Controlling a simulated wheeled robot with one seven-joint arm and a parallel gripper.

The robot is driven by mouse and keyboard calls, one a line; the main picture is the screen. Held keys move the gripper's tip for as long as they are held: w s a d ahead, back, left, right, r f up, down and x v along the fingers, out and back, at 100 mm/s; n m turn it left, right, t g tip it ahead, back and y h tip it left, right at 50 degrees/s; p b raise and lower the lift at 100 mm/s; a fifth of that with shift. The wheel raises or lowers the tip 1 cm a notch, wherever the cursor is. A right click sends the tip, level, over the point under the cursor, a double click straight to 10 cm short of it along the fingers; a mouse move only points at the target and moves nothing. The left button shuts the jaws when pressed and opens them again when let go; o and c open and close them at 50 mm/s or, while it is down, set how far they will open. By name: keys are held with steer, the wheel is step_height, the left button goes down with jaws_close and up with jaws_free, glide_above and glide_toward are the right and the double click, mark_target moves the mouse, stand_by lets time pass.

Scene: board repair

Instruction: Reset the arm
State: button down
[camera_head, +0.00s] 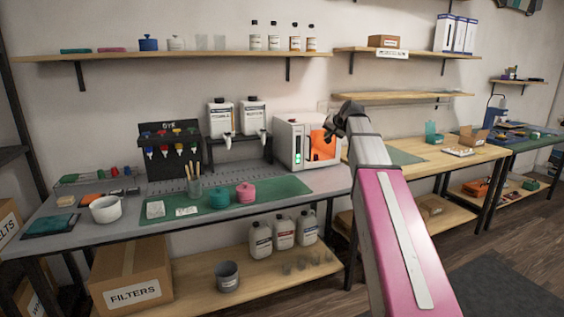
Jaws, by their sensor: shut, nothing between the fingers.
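My arm, pink and grey, rises from the lower right of the head view. My gripper (343,115) is the dark end at its top, in front of the right side of a white box-shaped machine (293,143) with an orange front panel and a green light. The gripper is shut and holds nothing. It is up in the air above the bench's right end. Its fingertips are small and dark here, and I cannot tell whether it touches the machine.
The grey bench (100,232) carries a green mat (285,187), a white pot (105,209), pink and teal jars and a dark rack (170,150). A shelf (190,55) with bottles runs above. A wooden bench (435,160) stands to the right. The dark floor at lower right is clear.

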steer(key=s+f+n+g+h, duration=0.1)
steer(key=s+f+g, duration=0.2)
steer(key=s+f, duration=0.8)
steer(key=s+f+n+g+h, duration=0.1)
steer(key=s+f+g+h, duration=0.1)
steer(key=s+f, duration=0.9)
steer(key=s+f+n+g+h, duration=0.1)
steer(key=s+f+g, duration=0.3)
steer(key=s+f, duration=0.7)
step_height(320, 180, down, 12)
steer(key=shift+a+f+h, duration=0.1)
steer(key=shift+a+h, duration=0.05)
steer(key=shift+h, duration=0.15)
